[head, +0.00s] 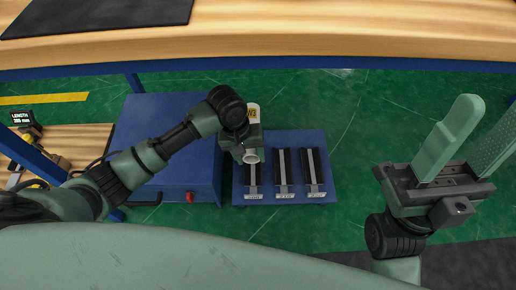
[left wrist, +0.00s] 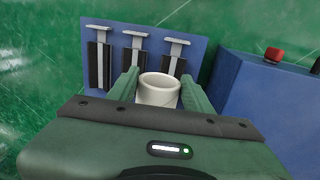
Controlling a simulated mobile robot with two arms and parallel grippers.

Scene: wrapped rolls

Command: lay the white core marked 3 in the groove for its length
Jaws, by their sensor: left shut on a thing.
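My left gripper (head: 246,143) is shut around a white core (head: 252,156). The core's far end carries a yellow label, whose mark I cannot read. The left wrist view shows the core's open round end (left wrist: 160,88) between the fingers of the left gripper (left wrist: 160,95). A blue rack (head: 298,165) with three dark grooves stands below, each with a small label plate at its front edge. The core is above the left groove (head: 254,185) and hides part of it; the gap cannot be told. My right gripper (head: 478,140) is open and empty, away at the right.
A blue cabinet (head: 170,120) with a red button (head: 190,197) stands left of the rack. A wooden table (head: 300,35) spans the back. Green floor right of the rack is clear.

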